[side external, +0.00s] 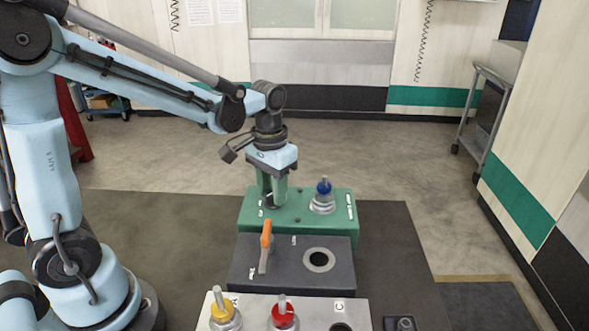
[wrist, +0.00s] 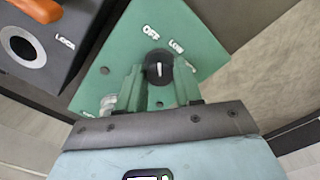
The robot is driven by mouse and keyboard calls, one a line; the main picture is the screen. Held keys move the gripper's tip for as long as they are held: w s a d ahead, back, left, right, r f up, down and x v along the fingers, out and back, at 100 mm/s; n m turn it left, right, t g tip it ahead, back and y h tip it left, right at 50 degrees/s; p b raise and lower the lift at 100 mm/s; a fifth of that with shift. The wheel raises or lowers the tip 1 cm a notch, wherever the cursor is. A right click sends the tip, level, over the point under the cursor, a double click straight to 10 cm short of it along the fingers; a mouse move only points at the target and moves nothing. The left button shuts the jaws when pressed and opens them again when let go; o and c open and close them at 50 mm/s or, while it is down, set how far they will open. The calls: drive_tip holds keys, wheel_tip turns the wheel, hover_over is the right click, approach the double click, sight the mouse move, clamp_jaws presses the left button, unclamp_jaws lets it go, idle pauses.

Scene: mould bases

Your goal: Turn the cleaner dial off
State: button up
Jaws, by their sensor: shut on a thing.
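A green base (side external: 300,228) stands at the back of the row of bases. It also shows in the wrist view (wrist: 93,92). A round black dial (wrist: 157,60) with a white pointer line sits on it, beside the white labels OFF and LOW. The pointer runs roughly straight up in the wrist view, and I cannot tell exactly which label it meets. My gripper (wrist: 160,76) has its green fingers on both sides of the dial, shut on it. In the side view my gripper (side external: 272,198) points down at the left of the green base and mostly hides the dial.
A blue-topped metal plunger (side external: 323,194) stands right of my gripper on the green base. In front are a dark base (side external: 292,277) with an orange lever (side external: 266,240) and a light base (side external: 255,301) with yellow (side external: 221,308) and red (side external: 283,315) knobs.

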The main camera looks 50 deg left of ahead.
drive_tip(key=shift+n, duration=1.6)
drive_tip(key=o, duration=1)
drive_tip(key=shift+o, duration=0.2)
wheel_tip(320, 180, up, 12)
